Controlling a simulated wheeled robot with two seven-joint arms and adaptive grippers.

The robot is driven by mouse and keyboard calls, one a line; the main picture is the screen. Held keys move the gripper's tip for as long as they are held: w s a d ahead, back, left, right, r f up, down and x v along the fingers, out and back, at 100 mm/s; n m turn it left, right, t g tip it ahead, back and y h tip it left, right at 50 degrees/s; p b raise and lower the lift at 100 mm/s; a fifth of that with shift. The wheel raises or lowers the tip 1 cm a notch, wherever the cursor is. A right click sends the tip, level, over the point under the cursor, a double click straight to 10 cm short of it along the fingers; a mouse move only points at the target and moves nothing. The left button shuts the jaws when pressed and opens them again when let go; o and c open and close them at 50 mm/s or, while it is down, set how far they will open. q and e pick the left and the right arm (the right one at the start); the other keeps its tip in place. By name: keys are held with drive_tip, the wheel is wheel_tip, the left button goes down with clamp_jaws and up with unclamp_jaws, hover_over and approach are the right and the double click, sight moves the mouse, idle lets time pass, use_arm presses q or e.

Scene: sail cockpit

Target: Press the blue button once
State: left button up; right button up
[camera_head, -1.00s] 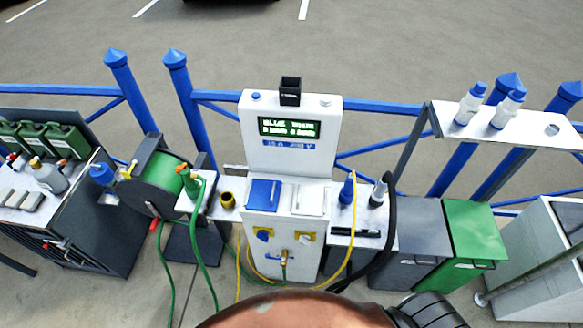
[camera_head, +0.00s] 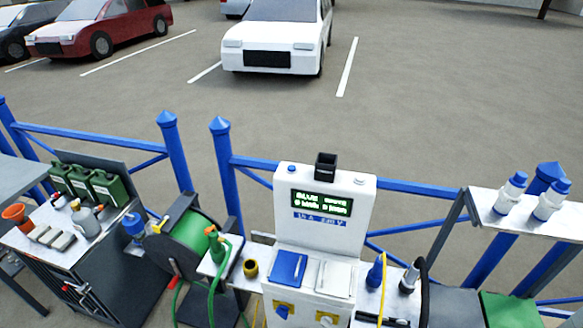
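A small blue button (camera_head: 291,168) sits on the upper left corner of the white service pedestal (camera_head: 325,236). It is raised and nothing touches it. A small pale button (camera_head: 359,181) sits at the upper right corner. The pedestal front has a lit green text display (camera_head: 321,203). Below it are a blue flap (camera_head: 288,268) and a white flap (camera_head: 334,279), both seemingly closed. Neither of my grippers shows in the head view, so I cannot see their state.
A black holder (camera_head: 325,166) rises from the pedestal's top between the buttons. A green hose reel (camera_head: 193,236) stands left, and a shelf with bottles (camera_head: 511,193) stands right. A blue railing (camera_head: 420,188) runs behind. Cars are parked beyond it.

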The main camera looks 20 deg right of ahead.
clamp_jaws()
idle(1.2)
